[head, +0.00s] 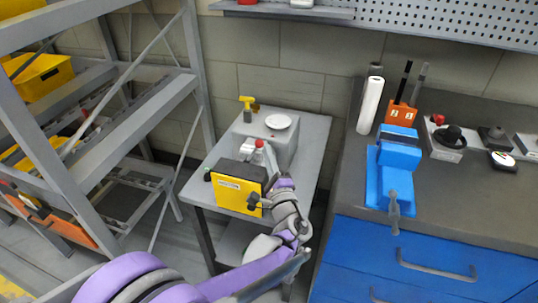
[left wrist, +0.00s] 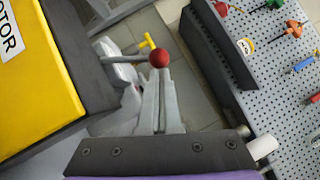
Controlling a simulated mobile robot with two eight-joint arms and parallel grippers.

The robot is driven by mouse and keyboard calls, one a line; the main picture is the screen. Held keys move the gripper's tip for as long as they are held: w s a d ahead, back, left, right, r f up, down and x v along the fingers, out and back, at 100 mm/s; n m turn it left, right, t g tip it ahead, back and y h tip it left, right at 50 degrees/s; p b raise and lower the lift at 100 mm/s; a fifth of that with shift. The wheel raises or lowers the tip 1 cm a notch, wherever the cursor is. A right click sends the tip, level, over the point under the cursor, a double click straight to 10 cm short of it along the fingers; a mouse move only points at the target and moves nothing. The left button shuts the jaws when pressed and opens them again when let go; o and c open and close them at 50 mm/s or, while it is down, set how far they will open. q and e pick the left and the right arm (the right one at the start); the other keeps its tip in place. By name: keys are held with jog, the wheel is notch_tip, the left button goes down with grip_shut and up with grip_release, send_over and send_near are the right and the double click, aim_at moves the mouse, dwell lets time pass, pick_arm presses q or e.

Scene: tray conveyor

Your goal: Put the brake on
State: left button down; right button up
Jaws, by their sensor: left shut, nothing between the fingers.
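A box with a yellow front (head: 240,193) stands on the small grey table; in the left wrist view its yellow face (left wrist: 40,75) shows part of a word ending in "OTOR". A red ball knob (head: 259,143), apparently the top of a lever, shows behind the box. It also shows in the left wrist view (left wrist: 159,60), just beyond my fingertips. My left gripper (head: 268,158) reaches up beside the right side of the box. Its fingers (left wrist: 158,95) are together and empty. I cannot tell whether they touch the knob. The lever's lower part is hidden. My right gripper is out of view.
A yellow T-shaped handle (head: 247,102) and a white dish (head: 278,121) are on the grey block behind. A grey rack (head: 190,85) stands left. A workbench with a blue vise (head: 397,170) is right. The pegboard (left wrist: 270,60) fills the wrist view's right side.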

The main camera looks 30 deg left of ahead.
pick_arm(q)
jog(key=shift+a+r+p, duration=0.15)
jog(key=shift+r+p, duration=0.2)
jog(key=shift+r, duration=0.05)
jog(key=a+r+n+g+h+p, duration=0.1)
jog(key=n+p, duration=0.1)
jog(key=s+a+r+n+g+p, duration=0.1)
jog(key=a+n+p, duration=0.1)
jog(key=p, duration=0.1)
jog(key=a+r+n+g+h+p, duration=0.1)
jog(key=a+n+p, duration=0.1)
jog(key=p, duration=0.1)
jog(key=shift+s+h, duration=0.2)
jog(key=shift+h, duration=0.1)
jog(key=shift+s+a+r+n+g+h+p, duration=0.15)
jog(key=shift+a+n+g+h+p, duration=0.3)
jog(key=shift+a+n+p, duration=0.3)
jog(key=shift+s+a+f+n+h+p, duration=0.1)
jog(key=shift+a+n+h+p, duration=0.15)
jog(key=shift+a+n+h, duration=0.1)
jog(key=shift+s+a+f+n+h+p, duration=0.1)
jog(key=shift+a+n+h+p, duration=0.1)
jog(key=shift+a+n+h, duration=0.15)
jog(key=shift+a+f, duration=0.15)
jog(key=shift+a, duration=0.25)
jog(key=shift+s+a, duration=0.1)
jog(key=shift+p, duration=0.3)
